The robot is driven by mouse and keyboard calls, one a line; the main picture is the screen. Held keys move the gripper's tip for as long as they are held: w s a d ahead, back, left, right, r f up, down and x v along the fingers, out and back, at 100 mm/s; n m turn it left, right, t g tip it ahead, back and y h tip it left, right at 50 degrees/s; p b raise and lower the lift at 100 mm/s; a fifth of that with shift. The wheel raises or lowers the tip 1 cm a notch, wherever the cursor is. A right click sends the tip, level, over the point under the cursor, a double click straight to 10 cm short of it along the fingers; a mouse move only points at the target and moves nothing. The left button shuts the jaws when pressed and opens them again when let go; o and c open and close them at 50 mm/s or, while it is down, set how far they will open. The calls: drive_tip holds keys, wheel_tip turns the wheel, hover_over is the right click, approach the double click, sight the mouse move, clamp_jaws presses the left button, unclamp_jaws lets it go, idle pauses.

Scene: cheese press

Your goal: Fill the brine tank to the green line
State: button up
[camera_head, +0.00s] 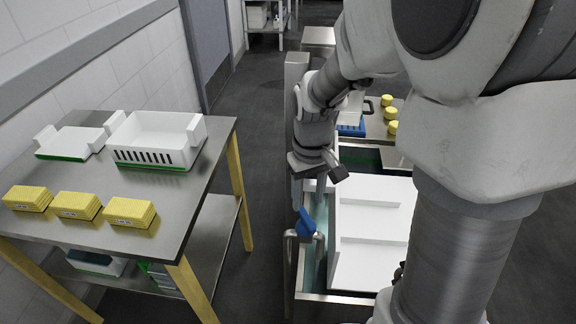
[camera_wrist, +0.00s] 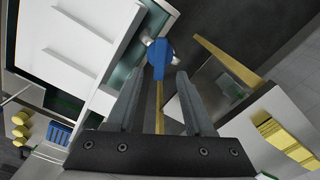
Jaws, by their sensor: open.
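The brine tank (camera_head: 312,298) is a steel basin at the lower centre of the head view, partly under white panels. Blue-green liquid or lining (camera_head: 320,262) shows along its left side. A steel tap with a blue lever handle (camera_head: 306,224) stands at its near left; the blue handle also shows in the wrist view (camera_wrist: 158,56), ahead of my fingertips. My gripper (camera_head: 326,172) is open and empty, above and behind the handle, apart from it. A dark opening (camera_head: 362,158) lies at the tank's far end. A faint green line there is hard to read.
A steel table (camera_head: 178,208) at the left carries a white slotted crate (camera_head: 158,138), a white tray (camera_head: 70,141) and yellow blocks (camera_head: 76,205). More yellow pieces (camera_head: 391,127) lie behind the tank. Floor between table and tank is clear. My arm hides the right side.

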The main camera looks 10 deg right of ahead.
sight(306, 217)
wheel_tip(306, 217, down, 8)
drive_tip(key=shift+b, duration=0.35)
drive_tip(key=shift+c, duration=0.3)
clamp_jaws()
